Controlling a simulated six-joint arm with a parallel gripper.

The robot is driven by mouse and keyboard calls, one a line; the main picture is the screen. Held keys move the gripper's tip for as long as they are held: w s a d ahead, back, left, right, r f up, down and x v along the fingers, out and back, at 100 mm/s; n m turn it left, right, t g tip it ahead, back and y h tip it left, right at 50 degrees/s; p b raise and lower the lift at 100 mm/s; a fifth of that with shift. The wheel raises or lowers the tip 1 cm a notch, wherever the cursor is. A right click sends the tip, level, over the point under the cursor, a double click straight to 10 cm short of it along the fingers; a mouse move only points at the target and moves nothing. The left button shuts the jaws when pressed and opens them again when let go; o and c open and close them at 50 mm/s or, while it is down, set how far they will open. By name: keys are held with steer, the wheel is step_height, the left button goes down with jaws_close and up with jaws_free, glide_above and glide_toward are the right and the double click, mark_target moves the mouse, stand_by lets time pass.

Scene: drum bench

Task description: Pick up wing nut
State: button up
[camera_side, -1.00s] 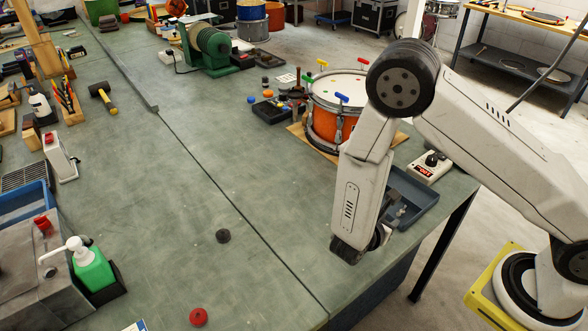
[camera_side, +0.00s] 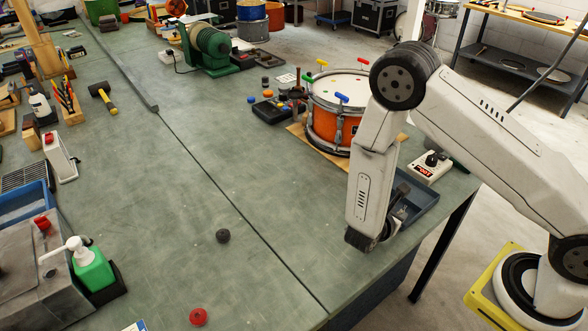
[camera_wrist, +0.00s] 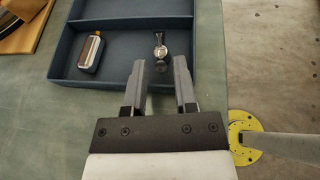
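The wing nut (camera_wrist: 160,51) looks like a small shiny metal piece in the right part of the blue-grey tray (camera_wrist: 112,24) in the wrist view. My gripper (camera_wrist: 159,62) is open, with its two grey fingers apart and pointing toward the metal piece. The piece shows between and just beyond the fingertips, and nothing is held. Whether the fingers are level with it I cannot tell.
The orange drum (camera_side: 325,127) and a control box with a red display (camera_side: 428,168) stand behind the tray. Open bench lies to the left, with a dark puck (camera_side: 223,236).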

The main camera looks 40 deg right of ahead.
mark_target(402, 211)
steer(key=shift+x, duration=1.3)
jaws_close()
